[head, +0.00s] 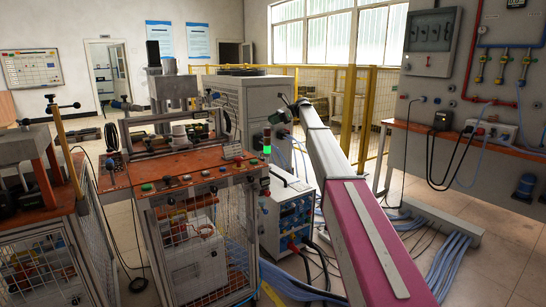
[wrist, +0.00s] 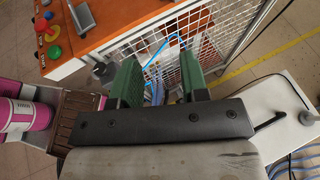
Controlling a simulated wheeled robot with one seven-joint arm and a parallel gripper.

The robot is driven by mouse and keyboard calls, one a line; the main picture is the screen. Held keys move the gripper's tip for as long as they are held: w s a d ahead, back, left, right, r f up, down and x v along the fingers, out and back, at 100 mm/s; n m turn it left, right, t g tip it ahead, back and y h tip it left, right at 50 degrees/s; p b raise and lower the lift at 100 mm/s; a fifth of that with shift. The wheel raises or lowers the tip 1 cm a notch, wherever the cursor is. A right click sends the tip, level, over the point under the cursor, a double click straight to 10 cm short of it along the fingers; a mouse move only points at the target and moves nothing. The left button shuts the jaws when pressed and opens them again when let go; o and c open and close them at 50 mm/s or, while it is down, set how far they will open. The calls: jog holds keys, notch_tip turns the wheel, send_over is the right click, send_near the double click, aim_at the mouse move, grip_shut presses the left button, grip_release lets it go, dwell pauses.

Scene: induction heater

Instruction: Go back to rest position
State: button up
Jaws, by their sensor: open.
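My gripper (wrist: 161,62) shows in the wrist view with its two green fingers spread apart. Nothing is between them, so it is open and empty. It points down past the front edge of the orange-topped workbench (wrist: 120,15), beside the bench's white wire mesh (wrist: 222,30). In the head view my arm reaches from the bottom right toward the middle. The gripper cannot be made out clearly there. The same workbench (head: 195,178) stands left of my arm, with buttons along its front and a machine on top.
A blue-and-white power unit (head: 287,212) stands on the floor between bench and arm. Bundled blue cables (head: 450,262) lie at right. A second bench (head: 40,200) is at far left, a yellow fence (head: 350,110) behind. Floor at lower right (head: 490,265) is clear.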

jog(key=s+d+f+n+t+h, duration=0.1)
jog(key=s+d+f+n+h, duration=0.15)
jog(key=s+f, duration=0.75)
jog(key=s+d+f+n+t+h, duration=0.1)
jog(key=s+d+f+n+h, duration=0.15)
jog(key=s+f, duration=0.75)
jog(key=s+d+f+n+t+h, duration=0.15)
jog(key=s+d+f, duration=0.25)
jog(key=s+f, duration=0.6)
jog(key=s+d+f+n+h, duration=0.3)
jog(key=s+f, duration=0.4)
jog(key=s, duration=0.6)
jog(key=s+d+f+n+h, duration=0.3)
jog(key=s+d+f+n, duration=0.3)
jog(key=s, duration=0.6)
jog(key=shift+s+d+f+h, duration=0.35)
jog(key=shift+d+f, duration=0.2)
jog(key=shift+d, duration=0.1)
